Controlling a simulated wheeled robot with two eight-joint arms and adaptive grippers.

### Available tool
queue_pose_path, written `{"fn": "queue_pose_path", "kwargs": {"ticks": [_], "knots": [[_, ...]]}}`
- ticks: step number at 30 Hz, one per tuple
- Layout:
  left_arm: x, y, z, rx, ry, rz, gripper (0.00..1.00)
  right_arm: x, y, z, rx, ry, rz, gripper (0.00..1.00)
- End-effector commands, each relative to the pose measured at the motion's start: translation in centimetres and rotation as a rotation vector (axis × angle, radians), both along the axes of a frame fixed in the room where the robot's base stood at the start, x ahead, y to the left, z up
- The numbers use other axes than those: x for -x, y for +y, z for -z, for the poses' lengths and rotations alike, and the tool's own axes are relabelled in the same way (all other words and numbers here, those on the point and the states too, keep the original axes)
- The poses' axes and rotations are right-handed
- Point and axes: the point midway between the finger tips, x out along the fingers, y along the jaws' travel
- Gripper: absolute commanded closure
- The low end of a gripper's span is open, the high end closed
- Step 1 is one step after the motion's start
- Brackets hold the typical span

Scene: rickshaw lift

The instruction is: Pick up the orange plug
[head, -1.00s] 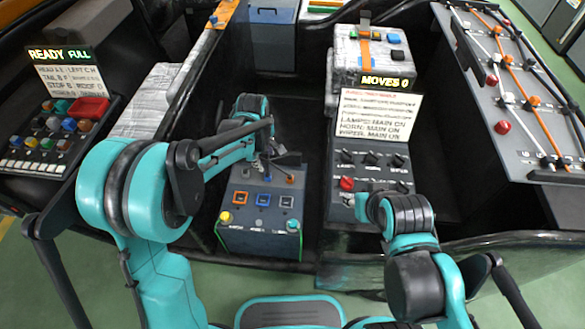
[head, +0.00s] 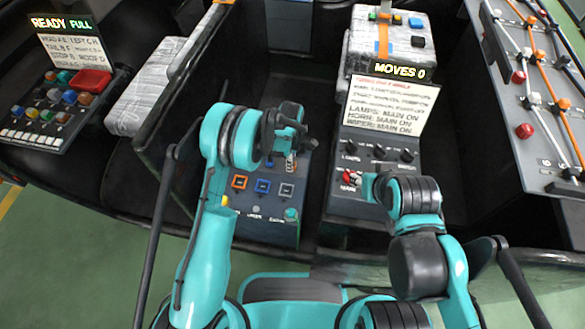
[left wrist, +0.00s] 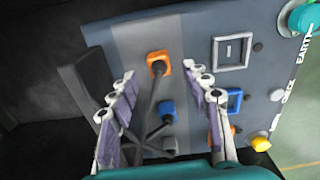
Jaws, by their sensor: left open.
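The orange plug (left wrist: 159,63) stands on the grey panel in the left wrist view, with a dark cable or stem running down from it. My left gripper (left wrist: 162,82) is open, its fingers either side of the plug with gaps and the tips pointing at the panel. A blue plug (left wrist: 167,111) and a grey plug (left wrist: 170,145) sit below the orange one. My right gripper is by the red knob, its jaws hidden by its wrist.
The panel has orange (head: 239,182), blue (head: 262,187) and grey (head: 287,190) framed sockets. A switch box with a red knob (head: 349,177) and a sign (head: 390,104) stands to the right. A button console (head: 55,110) is at left, a cabled board (head: 530,80) at right.

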Motion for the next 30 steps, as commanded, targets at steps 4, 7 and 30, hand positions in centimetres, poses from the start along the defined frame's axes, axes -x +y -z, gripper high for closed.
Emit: {"fn": "queue_pose_path", "kwargs": {"ticks": [4, 7, 30], "knots": [[0.0, 0.0, 2.4, 0.000, 0.000, 0.000, 0.52, 0.0, 0.0, 1.4, 0.000, 0.000, 0.000, 0.60], [0.0, 0.0, 2.5, 0.000, 0.000, 0.000, 0.52, 0.0, 0.0, 1.3, 0.000, 0.000, 0.000, 0.60], [0.0, 0.0, 1.7, 0.000, 0.000, 0.001, 0.99, 0.0, 0.0, 0.8, 0.000, 0.000, 0.000, 0.60]]}}
